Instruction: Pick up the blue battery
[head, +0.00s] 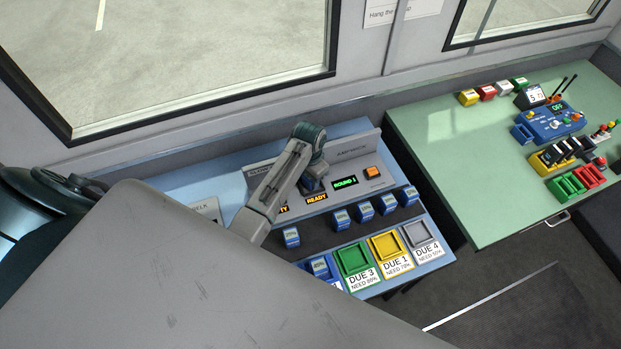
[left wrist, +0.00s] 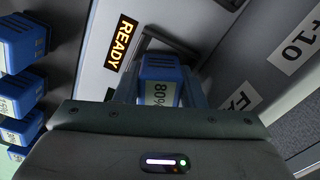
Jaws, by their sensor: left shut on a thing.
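My left gripper (head: 312,180) is over the grey charging panel, near its orange READY display (head: 317,198). In the left wrist view, my left gripper (left wrist: 158,92) is shut on a blue battery (left wrist: 160,68) with a white label that seems to read 80%. A dark frame on the panel shows just behind this battery; I cannot tell whether the battery touches it. In the head view the gripper mostly hides the held battery. Several other blue batteries stand on the dark strip in front, one (head: 291,237) to the left, others (head: 363,209) to the right. My right gripper is not in view.
Along the front edge are a green tray (head: 338,253), a yellow tray (head: 371,246) and a grey tray (head: 427,241). A battery (head: 318,267) lies left of the green tray. A green table (head: 440,150) with coloured devices stands at right, past a gap.

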